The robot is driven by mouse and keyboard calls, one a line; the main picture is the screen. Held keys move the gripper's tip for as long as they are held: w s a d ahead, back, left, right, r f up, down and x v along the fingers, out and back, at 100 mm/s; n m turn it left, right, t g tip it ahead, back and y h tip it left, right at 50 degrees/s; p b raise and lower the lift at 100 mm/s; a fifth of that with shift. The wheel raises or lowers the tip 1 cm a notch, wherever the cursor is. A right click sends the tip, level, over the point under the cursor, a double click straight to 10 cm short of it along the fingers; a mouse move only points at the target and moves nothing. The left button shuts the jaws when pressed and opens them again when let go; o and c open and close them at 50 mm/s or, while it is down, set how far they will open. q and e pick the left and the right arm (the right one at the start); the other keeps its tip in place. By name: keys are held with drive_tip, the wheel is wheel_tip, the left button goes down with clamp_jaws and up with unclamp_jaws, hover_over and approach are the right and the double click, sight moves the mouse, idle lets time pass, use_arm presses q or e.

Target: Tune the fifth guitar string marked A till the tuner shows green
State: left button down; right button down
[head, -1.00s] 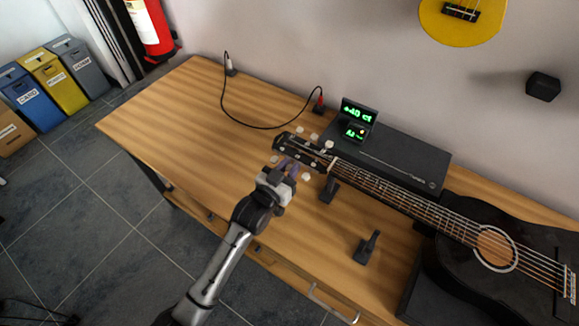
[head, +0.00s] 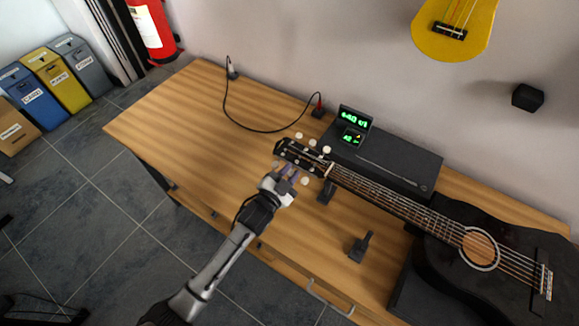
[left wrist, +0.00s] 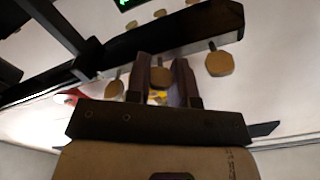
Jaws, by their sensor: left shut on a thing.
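The black guitar (head: 470,243) lies on its back along the right of the table, its neck pointing left to the headstock (head: 300,153). White tuning pegs line both sides of the headstock. My left gripper (head: 284,176) is at the peg row nearest me. In the left wrist view its two fingers (left wrist: 163,80) are shut on a tan tuning peg (left wrist: 160,77); the string mark is not legible. The tuner (head: 355,117) stands behind the headstock with green digits, too small to read surely, and a small orange light on its lower panel. My right gripper is out of view.
A long black case (head: 400,165) lies behind the neck. A black cable (head: 240,118) loops across the back of the wooden table (head: 180,115), whose left part is clear. A yellow ukulele (head: 455,30) hangs on the wall.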

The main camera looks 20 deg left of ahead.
use_arm(q)
drive_tip(key=m+p, duration=0.2)
drive_tip(key=m, duration=0.2)
drive_tip(key=shift+m, duration=0.4)
drive_tip(key=shift+m+p, duration=0.4)
drive_tip(key=shift+m, duration=1.8)
drive_tip(key=c, duration=1)
unclamp_jaws()
drive_tip(key=shift+m, duration=0.3)
drive_tip(key=s+a, duration=0.1)
drive_tip(key=s, duration=0.8)
drive_tip(key=s+a+p, duration=0.1)
drive_tip(key=s, duration=0.3)
drive_tip(key=shift+s+a, duration=0.3)
drive_tip(key=shift+a, duration=0.05)
